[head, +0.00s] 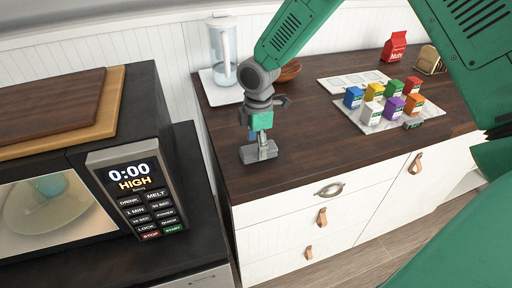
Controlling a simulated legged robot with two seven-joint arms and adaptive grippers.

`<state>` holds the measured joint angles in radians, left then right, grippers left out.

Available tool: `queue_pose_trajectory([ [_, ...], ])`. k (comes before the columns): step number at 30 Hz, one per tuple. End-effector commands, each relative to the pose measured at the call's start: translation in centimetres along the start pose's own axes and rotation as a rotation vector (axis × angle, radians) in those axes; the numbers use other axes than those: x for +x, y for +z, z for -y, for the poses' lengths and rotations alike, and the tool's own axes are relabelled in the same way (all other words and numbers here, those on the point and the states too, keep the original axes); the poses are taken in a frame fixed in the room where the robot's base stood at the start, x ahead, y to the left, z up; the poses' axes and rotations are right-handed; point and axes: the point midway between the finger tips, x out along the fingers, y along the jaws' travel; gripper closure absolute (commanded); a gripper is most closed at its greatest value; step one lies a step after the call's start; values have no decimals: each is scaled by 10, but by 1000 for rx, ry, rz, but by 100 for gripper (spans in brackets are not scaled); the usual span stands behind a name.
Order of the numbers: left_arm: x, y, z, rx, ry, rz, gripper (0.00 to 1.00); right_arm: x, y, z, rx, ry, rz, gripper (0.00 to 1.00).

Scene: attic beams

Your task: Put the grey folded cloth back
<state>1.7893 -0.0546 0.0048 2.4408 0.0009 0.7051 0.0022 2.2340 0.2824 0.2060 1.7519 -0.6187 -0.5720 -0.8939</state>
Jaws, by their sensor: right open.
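My right gripper (262,132) reaches down from above over the front left part of the dark wooden counter (300,155). It is open. A small flat grey thing (248,155) lies on the counter close to the front edge, right below the gripper. It may be the folded cloth, but its colour is close to that of the gripper and I cannot tell them apart for sure. The gripper partly covers it, and I cannot tell whether they touch. My left gripper is not in view.
A microwave (137,200) with wooden boards (60,105) on top stands at the left. A glass jug (222,50) and a brown bowl (290,70) stand behind the gripper. A tray (428,112) with several coloured boxes is at the right. The counter's middle is clear.

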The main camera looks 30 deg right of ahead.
Motion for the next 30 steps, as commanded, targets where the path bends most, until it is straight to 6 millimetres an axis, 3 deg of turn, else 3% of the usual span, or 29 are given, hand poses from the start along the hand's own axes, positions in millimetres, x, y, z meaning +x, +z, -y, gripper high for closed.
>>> queue_pose_trajectory([
  [9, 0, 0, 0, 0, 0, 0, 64, -70, -2, -1, -1, 5, -2, 41],
  [15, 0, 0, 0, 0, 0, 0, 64, -97, 0, -1, 0, 2, -2, 41],
  [30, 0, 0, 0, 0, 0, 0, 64, -105, 0, 0, -1, 0, -1, 41],
])
